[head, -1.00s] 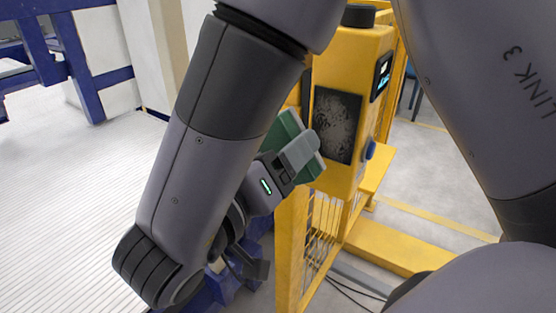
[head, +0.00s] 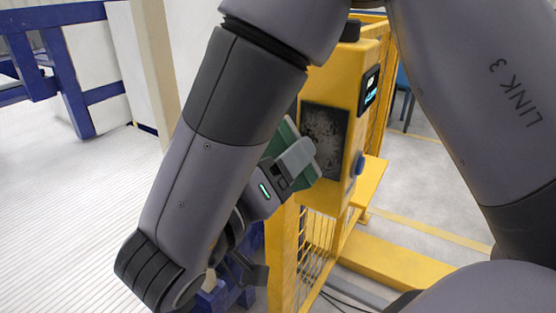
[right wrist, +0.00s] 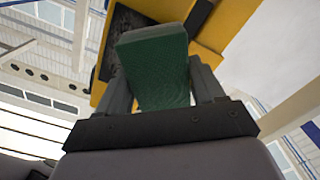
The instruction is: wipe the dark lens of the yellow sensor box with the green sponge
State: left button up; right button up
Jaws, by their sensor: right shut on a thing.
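The yellow sensor box (head: 345,75) stands right of centre in the head view, with its dark lens (head: 327,135) on the side facing me. Grey smudges show on the lens. My right gripper (head: 296,160) is shut on the green sponge (head: 280,138), at the lens's left edge in the picture. In the right wrist view the sponge (right wrist: 155,75) sits between both fingers, in front of the box (right wrist: 228,22) and partly covering the lens (right wrist: 123,30). I cannot tell whether the sponge touches the lens. My left gripper is not in view.
A small screen (head: 370,88) and a blue knob (head: 360,163) are on the box's right side. Yellow mesh fencing (head: 314,240) stands below it. A blue frame (head: 75,95) is at the left. Striped floor (head: 70,200) there is open.

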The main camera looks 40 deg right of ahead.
aim_at(276, 144)
jog(key=shift+p+x, duration=0.4)
jog(key=shift+x, duration=0.45)
